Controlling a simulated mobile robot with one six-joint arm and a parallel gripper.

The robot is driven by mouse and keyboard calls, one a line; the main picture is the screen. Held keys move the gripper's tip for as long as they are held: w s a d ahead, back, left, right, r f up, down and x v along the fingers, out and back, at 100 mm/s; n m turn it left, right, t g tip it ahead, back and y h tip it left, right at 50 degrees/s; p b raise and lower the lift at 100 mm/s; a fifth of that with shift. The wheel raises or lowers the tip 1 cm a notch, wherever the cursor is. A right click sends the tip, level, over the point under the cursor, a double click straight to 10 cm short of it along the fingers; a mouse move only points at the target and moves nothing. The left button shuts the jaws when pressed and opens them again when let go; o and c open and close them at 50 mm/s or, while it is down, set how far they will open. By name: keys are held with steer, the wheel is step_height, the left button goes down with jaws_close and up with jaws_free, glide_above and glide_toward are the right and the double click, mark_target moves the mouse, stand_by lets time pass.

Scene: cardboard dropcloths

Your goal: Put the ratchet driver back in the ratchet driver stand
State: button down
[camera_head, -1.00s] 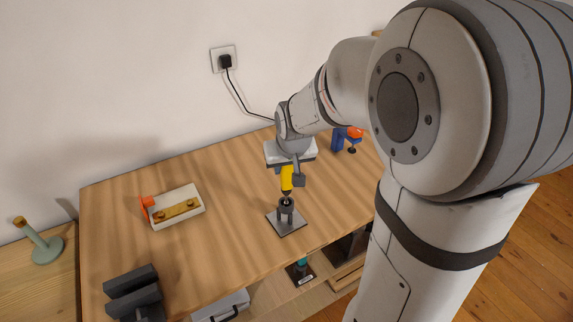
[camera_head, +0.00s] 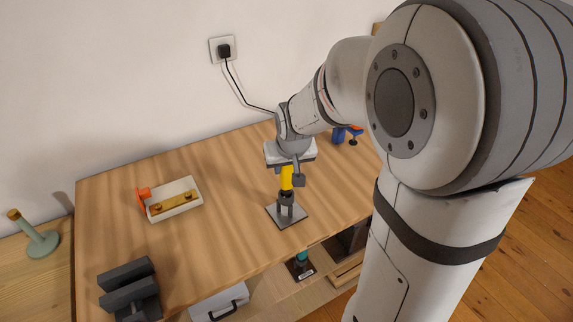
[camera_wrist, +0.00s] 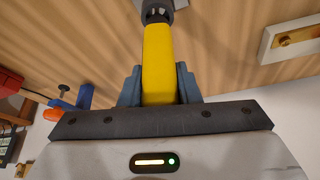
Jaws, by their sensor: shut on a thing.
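The ratchet driver (camera_head: 286,178) has a yellow handle and points down. My gripper (camera_head: 288,172) is shut on its handle, and the yellow handle (camera_wrist: 158,62) also shows between the blue-grey fingers (camera_wrist: 159,88) in the wrist view. The ratchet driver stand (camera_head: 287,215) is a grey square plate with a short dark upright holder, on the table right of its middle. The driver's lower end is at the top of the holder, in line with it. I cannot tell how deep it sits in the holder, as the tip is hidden.
A white block with a brass level-like bar (camera_head: 174,199) and orange end lies left on the wooden table (camera_head: 230,240). A dark grey slotted block (camera_head: 130,287) stands front left. A blue and orange clamp (camera_head: 345,134) is behind right. The table between them is clear.

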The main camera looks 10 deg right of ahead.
steer(key=shift+f+b, duration=0.85)
steer(key=shift+f, duration=0.3)
steer(key=c, duration=1)
jaws_free()
steer(key=v, duration=0.8)
steer(key=s+f+g+p, duration=0.1)
steer(key=s+g, duration=0.1)
steer(key=s, duration=1.4)
steer(key=shift+d, duration=0.35)
